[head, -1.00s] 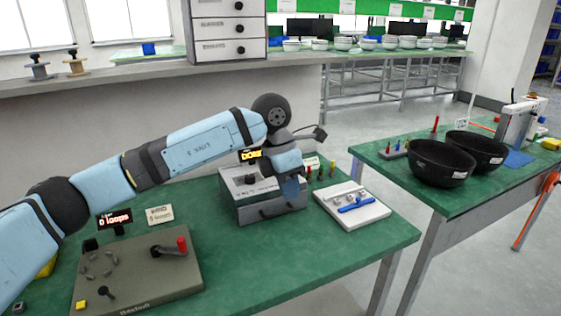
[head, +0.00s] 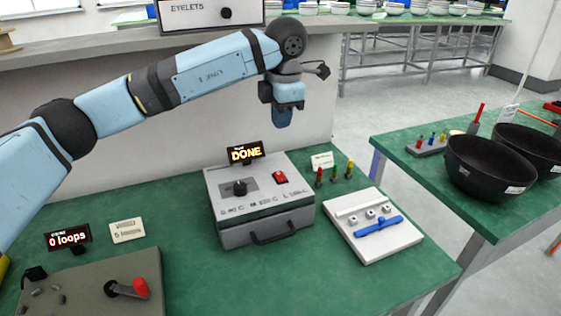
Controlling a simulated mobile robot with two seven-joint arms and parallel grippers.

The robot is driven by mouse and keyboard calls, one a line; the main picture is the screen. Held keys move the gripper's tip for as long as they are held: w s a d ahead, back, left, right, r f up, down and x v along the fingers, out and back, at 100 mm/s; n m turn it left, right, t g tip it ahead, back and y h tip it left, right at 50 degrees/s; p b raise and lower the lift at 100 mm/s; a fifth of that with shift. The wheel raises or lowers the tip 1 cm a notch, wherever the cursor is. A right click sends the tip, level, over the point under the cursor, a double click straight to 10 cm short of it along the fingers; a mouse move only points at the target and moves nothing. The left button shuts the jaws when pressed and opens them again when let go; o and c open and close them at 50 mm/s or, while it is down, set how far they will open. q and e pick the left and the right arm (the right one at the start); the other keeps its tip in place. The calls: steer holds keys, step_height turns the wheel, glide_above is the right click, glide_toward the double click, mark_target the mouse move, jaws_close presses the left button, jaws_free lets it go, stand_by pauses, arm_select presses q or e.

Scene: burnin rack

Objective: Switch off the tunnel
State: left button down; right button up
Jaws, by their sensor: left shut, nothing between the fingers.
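The tunnel looks to be the grey metal box (head: 262,225) in the middle of the green bench. My left gripper (head: 283,118) hangs above and behind the box's right side, shut and empty, pointing down and apart from the box. My right gripper is out of view.
A white tray (head: 373,248) with a blue-handled tool lies right of the box. Coloured small tools (head: 335,174) stand behind it. A grey-green winding device (head: 92,285) with a red-handled crank and a "0 loops" display (head: 68,237) is at left. Black bowls (head: 487,168) stand on the right table.

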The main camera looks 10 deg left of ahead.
arm_select(q)
steer(key=shift+s, duration=0.1)
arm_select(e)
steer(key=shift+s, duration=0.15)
arm_select(q)
steer(key=b, duration=0.2)
glide_toward(278, 173)
steer(key=f, duration=0.7)
steer(key=shift+w+a+f, duration=0.2)
steer(key=shift+w+f, duration=0.05)
steer(key=shift+w, duration=0.15)
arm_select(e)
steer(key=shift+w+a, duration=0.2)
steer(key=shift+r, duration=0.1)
